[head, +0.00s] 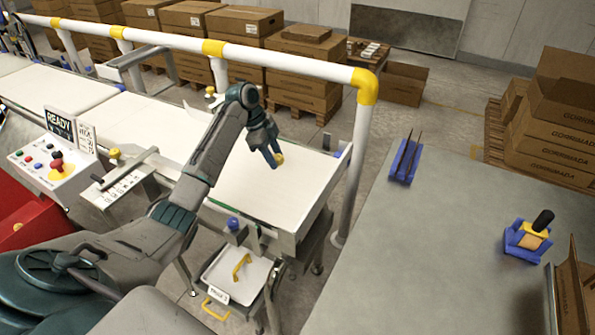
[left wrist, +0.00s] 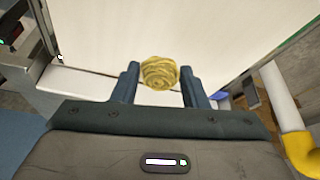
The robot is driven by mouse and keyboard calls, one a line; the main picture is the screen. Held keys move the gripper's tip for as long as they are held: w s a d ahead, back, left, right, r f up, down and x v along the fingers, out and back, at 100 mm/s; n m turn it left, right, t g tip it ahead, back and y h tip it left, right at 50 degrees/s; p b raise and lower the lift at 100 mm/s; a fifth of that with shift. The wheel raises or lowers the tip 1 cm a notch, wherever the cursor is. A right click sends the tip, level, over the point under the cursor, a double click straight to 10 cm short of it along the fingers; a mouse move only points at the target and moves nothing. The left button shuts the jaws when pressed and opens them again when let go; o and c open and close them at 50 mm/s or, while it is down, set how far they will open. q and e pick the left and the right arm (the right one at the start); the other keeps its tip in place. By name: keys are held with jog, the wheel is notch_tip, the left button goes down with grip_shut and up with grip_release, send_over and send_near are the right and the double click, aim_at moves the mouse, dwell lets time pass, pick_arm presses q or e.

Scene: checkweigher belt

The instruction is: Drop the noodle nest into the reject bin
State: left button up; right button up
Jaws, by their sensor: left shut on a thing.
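My left gripper (head: 272,160) is shut on the yellow, coiled noodle nest (head: 279,159). In the left wrist view the nest (left wrist: 160,73) sits between the two dark blue fingers of the gripper (left wrist: 161,82). The gripper and nest show over the white conveyor belt (head: 265,195), towards its far edge; how high above it is hard to tell. A white bin (head: 259,273) with yellow handles stands low by the near side of the belt's end; its small label is hard to read, and it looks like the reject bin. My right gripper is out of view.
A white and yellow guard rail (head: 285,62) runs behind the belt and comes down at its right end. A control box (head: 58,160) with a red knob stands at left. A grey table (head: 430,240) at right holds blue holders (head: 405,163). Cartons stand behind.

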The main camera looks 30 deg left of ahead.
pick_arm(q)
jog(key=a+b, duration=0.2)
jog(key=a, duration=0.5)
jog(key=shift+s+a, duration=0.2)
jog(key=shift+a, duration=0.1)
jog(key=shift+r, duration=0.1)
